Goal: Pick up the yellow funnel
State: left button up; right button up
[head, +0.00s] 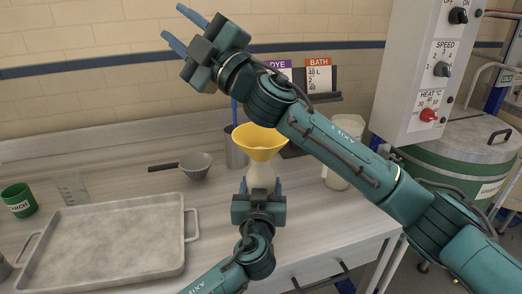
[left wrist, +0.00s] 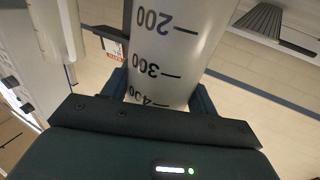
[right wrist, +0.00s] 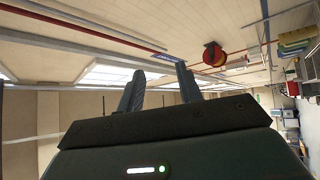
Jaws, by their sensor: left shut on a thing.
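The yellow funnel (head: 259,143) shows in the head view, wide mouth up, on or just above a pale translucent vessel (head: 262,176). My left gripper (head: 261,188) is shut on this vessel, below the funnel. In the left wrist view the graduated vessel (left wrist: 165,55), marked 200, 300 and 400, fills the space between the fingers. The funnel is not visible there. My right gripper (head: 180,27) is raised at the upper left of the funnel, open and empty. In the right wrist view its fingers (right wrist: 161,88) stand apart with nothing between them.
A grey metal tray (head: 110,236) lies at the left of the bench, with a green cup (head: 19,200) and a clear beaker (head: 72,188) nearby. A control box (head: 433,70) hangs at the right. My right arm crosses above the bench.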

jog(key=d+f+m+t+h, duration=0.55)
jog(key=d+h, duration=0.25)
jog(key=d, duration=0.5)
jog(key=s+d+f+n+g+h, duration=0.2)
jog(key=s+d+f+n+h, duration=0.3)
jog(key=d+f, duration=0.75)
jog(key=shift+m, duration=0.55)
jog(key=shift+w+a+f, duration=0.45)
jog(key=shift+w+a, duration=0.65)
jog(key=shift+w, duration=0.5)
jog(key=shift+w+a+f, duration=0.5)
jog(key=shift+w+a, duration=0.55)
jog(key=shift+w, duration=0.5)
jog(key=shift+w+a+f, duration=0.45)
jog(key=shift+w+a, duration=0.65)
jog(key=shift+w, duration=0.5)
grip_shut()
